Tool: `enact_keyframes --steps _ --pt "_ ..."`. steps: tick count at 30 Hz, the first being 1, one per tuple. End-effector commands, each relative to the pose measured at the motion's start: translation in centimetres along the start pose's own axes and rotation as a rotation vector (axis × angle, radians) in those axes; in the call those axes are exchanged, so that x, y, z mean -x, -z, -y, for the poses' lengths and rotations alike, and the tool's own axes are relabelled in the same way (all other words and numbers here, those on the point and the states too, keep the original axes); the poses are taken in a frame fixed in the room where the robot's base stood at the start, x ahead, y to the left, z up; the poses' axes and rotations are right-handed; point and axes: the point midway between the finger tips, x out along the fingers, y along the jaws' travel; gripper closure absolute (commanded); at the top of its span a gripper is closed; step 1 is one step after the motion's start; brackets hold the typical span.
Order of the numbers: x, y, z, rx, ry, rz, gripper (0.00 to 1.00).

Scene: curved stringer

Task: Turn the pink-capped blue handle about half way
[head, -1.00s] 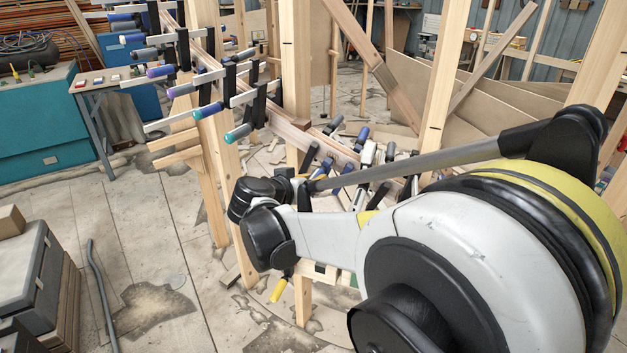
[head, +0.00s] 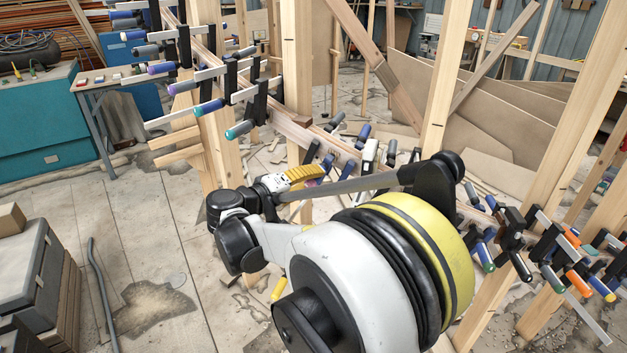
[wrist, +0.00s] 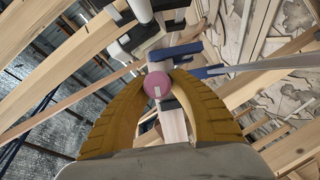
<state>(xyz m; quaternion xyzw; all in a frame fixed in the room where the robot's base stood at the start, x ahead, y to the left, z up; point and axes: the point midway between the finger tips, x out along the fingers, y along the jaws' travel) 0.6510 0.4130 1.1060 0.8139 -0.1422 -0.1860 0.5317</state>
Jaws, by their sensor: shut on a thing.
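The pink cap (wrist: 157,84) shows end-on as a round disc in the middle of the wrist view. My gripper (wrist: 160,78) has its two ochre fingers on either side of the cap and is shut on that handle. The handle's blue body behind the cap is mostly hidden by the cap and fingers.
Several clamps with blue, purple and teal handles (head: 208,107) line the curved wooden stringer (head: 290,130). More clamps (head: 560,250) stand at the right. Wooden posts (head: 445,80) rise close to my arm. A blue bar (wrist: 188,50) lies just beyond the fingers.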

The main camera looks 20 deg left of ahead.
Motion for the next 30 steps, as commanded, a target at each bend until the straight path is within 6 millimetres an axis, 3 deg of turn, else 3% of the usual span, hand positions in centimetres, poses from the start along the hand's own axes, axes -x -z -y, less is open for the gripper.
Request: enact_keyframes --steps 15,30 --pt "-0.05 -0.01 0.18 0.316 -0.132 -0.001 1.0" --pt "-0.05 0.02 0.08 0.377 -0.158 -0.002 1.0"
